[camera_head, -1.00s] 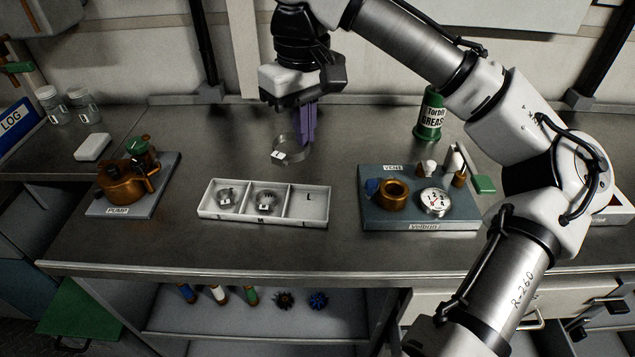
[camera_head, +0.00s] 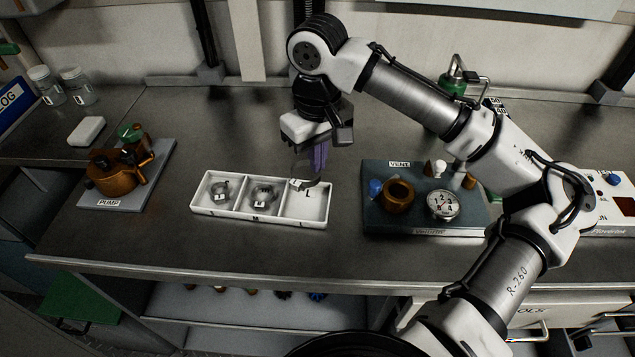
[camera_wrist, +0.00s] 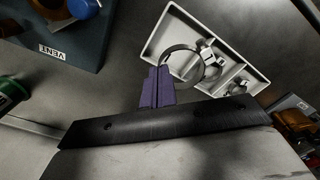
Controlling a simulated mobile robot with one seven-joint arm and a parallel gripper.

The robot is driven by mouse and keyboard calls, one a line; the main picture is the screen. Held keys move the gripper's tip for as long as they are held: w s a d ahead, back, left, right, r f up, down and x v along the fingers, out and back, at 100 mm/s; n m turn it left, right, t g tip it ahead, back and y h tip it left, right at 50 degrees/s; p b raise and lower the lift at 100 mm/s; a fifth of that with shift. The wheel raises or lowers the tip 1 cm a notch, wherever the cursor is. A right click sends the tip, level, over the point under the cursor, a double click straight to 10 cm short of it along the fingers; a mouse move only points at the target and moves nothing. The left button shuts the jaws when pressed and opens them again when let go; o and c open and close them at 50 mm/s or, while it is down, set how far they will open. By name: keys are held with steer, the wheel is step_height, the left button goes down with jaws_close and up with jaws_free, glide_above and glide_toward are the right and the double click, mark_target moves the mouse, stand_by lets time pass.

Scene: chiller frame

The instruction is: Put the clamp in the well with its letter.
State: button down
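In the wrist view, the purple fingers (camera_wrist: 157,88) pinch the edge of this clamp (camera_wrist: 166,54). The clamp hangs over the right well of the white tray (camera_head: 285,221); whether it touches the tray is unclear. The middle well, with M on the front, holds another clamp (camera_head: 263,196). The left well holds a clamp (camera_head: 220,191) too; its letter is unreadable.
A blue-grey board (camera_head: 400,227) with a copper ring (camera_head: 398,195) and a gauge (camera_head: 442,205) stands right of the tray. A copper pump (camera_head: 115,172) on a grey plate is at left. The bench in front of the tray is clear.

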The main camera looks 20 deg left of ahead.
mark_target(318, 197)
step_height(318, 197, down, 8)
steer(key=shift+r+p, duration=0.1)
steer(key=shift+p, duration=0.25)
steer(key=c, duration=2.2)
jaws_free()
steer(key=shift+f, duration=0.2)
steer(key=c, duration=2)
jaws_free()
steer(key=shift+r, duration=0.25)
step_height(318, 197, up, 12)
steer(key=b, duration=0.2)
steer(key=shift+a+f, duration=0.1)
